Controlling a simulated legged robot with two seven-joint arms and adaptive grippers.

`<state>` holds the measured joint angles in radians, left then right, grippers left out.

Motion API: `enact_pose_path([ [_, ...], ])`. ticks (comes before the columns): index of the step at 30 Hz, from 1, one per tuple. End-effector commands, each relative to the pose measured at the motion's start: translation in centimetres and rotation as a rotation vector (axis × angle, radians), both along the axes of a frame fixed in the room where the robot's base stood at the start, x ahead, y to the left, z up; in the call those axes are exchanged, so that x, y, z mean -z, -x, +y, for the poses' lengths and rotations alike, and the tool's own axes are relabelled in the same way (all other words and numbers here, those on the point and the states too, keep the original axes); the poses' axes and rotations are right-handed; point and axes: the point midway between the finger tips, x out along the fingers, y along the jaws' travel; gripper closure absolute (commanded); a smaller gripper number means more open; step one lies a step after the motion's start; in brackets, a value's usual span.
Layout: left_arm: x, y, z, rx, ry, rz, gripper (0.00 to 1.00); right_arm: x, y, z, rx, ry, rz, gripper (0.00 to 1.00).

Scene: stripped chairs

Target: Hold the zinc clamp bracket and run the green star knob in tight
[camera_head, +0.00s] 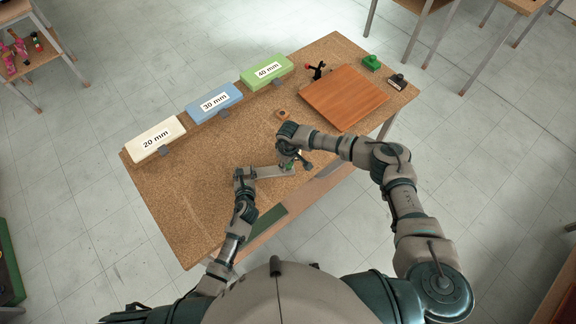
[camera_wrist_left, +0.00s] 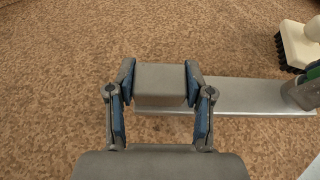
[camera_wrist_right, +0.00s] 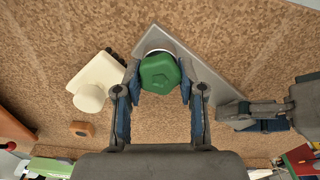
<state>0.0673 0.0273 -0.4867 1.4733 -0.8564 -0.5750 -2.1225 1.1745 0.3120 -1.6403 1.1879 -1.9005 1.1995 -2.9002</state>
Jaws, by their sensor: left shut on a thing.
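The zinc clamp bracket (camera_head: 270,172) is a flat grey bar lying near the table's front edge. My left gripper (camera_head: 246,176) is shut on its raised grey end block; the left wrist view shows a finger on each side of the block (camera_wrist_left: 160,84). The green star knob (camera_wrist_right: 159,74) stands at the bracket's other end. My right gripper (camera_wrist_right: 159,82) is over the knob, with its fingers spread on either side. Whether they touch it is hard to tell. The knob's lower part and stem are hidden in that view.
A cream-handled brush (camera_wrist_left: 297,45) and a small orange-brown block (camera_wrist_right: 82,129) lie near the knob. White (camera_head: 155,138), blue (camera_head: 213,102) and green (camera_head: 266,72) labelled boxes line the far left edge. A reddish-brown board (camera_head: 345,97) lies at right. The table's left part is clear.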

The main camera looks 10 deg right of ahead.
Motion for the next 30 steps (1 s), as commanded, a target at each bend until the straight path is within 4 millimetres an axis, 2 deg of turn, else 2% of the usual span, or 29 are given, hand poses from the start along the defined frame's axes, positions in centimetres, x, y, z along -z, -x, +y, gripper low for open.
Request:
enact_pose_path([
  [1, 0.2, 0.1, 0.0, -0.001, -0.001, 0.005, 1.00, 0.1, 0.0, 0.0, -0.001, -0.001, 0.001, 0.47],
  [3, 0.2, 0.1, 0.0, -0.001, -0.001, 0.005, 1.00, 0.1, 0.0, 0.0, -0.001, -0.001, 0.001, 0.35],
  [14, 0.2, 0.1, 0.0, -0.001, 0.000, 0.005, 1.00, -0.4, 0.0, 0.0, 0.000, 0.000, 0.000, 0.35],
  [30, 0.2, 0.1, 0.0, -0.001, 0.000, 0.005, 1.00, -4.7, 0.0, 0.0, 0.000, 0.000, 0.000, 0.35],
])
